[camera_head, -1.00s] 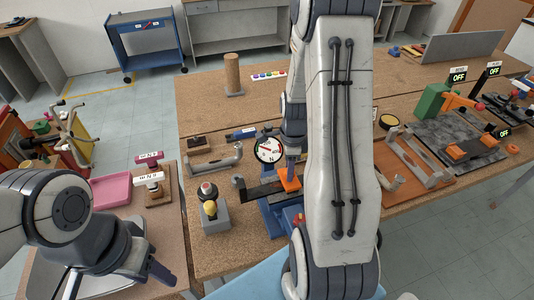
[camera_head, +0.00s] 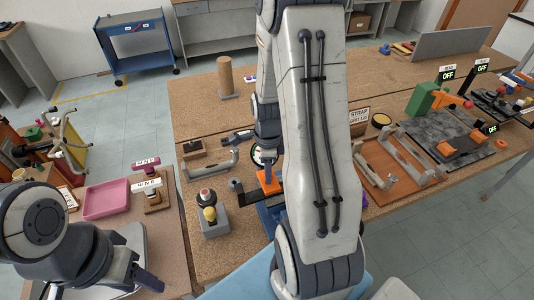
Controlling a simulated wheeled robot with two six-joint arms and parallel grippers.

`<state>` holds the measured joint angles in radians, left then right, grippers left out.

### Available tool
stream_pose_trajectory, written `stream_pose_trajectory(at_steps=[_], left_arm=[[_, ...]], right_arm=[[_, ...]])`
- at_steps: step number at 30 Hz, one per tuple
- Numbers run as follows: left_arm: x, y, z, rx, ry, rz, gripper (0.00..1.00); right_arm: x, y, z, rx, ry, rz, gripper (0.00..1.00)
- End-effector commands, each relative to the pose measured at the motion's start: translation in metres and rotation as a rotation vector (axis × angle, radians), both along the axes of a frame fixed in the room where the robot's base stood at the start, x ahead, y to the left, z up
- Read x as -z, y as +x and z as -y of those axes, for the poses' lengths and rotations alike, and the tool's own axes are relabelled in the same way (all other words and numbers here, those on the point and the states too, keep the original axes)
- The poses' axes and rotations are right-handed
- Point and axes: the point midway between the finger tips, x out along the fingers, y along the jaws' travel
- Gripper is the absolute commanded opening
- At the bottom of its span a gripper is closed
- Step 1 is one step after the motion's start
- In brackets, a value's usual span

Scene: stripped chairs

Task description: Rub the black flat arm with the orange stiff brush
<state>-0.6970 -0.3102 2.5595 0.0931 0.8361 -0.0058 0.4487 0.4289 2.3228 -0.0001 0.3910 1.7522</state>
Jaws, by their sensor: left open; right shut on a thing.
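The black flat arm (camera_head: 250,198) is a dark strip lying level over a blue vise-like stand (camera_head: 268,214), left of my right forearm. My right gripper (camera_head: 268,168) points down above it, shut on the orange stiff brush (camera_head: 269,182). The brush is at the strip's upper face and seems to touch it, though its bristles are too small to make out. My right arm hides the strip's right part and much of the stand. My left gripper (camera_head: 106,284) is open and empty over the small left table, away from the strip.
A round dial (camera_head: 255,153) is partly hidden behind my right gripper. A metal bracket (camera_head: 212,167) lies behind. A pink tray (camera_head: 107,199) sits on the left table. An orange tray (camera_head: 383,160) lies right.

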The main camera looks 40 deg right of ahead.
Motion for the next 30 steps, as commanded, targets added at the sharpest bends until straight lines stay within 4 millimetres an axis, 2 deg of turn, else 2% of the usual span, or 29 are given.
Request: stream_pose_trajectory(at_steps=[1,13,30], left_arm=[[-0.009,0.0,0.0,0.001,0.0,0.0,0.5],[-0.04,0.0,0.0,0.002,0.001,-0.001,0.5],[-0.042,0.0,0.0,0.001,0.001,-0.001,0.5]], right_arm=[[-0.009,0.0,0.001,0.0,-0.001,0.001,0.0],[-0.044,-0.002,0.005,0.008,-0.001,0.002,0.0],[-0.047,-0.003,0.006,0.009,-0.001,0.001,0.0]])
